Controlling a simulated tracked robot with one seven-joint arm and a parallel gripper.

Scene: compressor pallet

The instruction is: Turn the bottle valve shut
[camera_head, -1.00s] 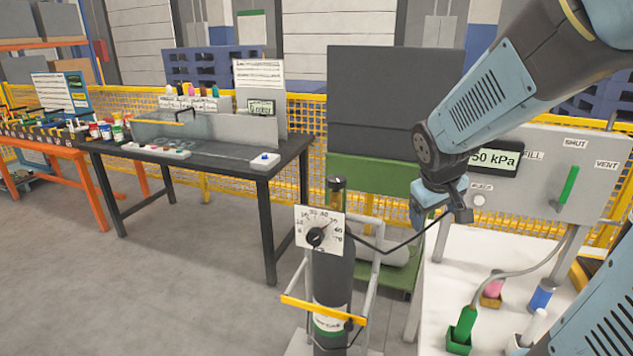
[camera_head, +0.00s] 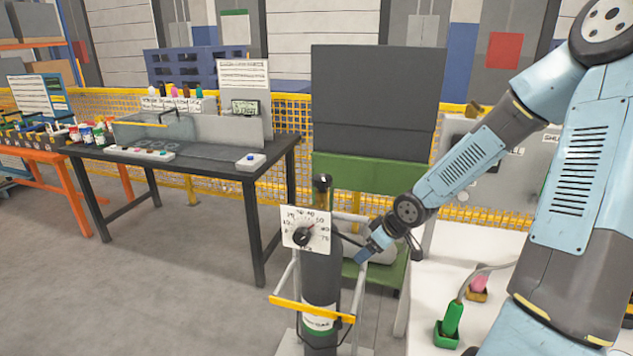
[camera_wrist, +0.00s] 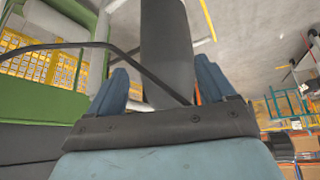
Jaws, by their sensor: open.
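The dark grey gas bottle (camera_head: 320,285) stands upright in a wheeled frame in the head view, with a black-topped valve (camera_head: 323,184) at its top. A white dial plate (camera_head: 306,231) with a black knob hangs on its front. My gripper (camera_head: 363,255) is to the right of the bottle, below the valve's height, angled down and left. In the wrist view my gripper (camera_wrist: 163,82) has its two blue fingers apart, with nothing between them touching. A dark cylinder, seemingly the bottle (camera_wrist: 167,45), shows beyond the fingers; the valve cannot be made out there.
A black hose (camera_wrist: 105,55) crosses the wrist view in front of the fingers. A yellow bar (camera_head: 312,309) spans the bottle's frame. A white table (camera_head: 465,270) with a green holder (camera_head: 447,335) stands right. A dark workbench (camera_head: 210,170) stands left; the floor between is open.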

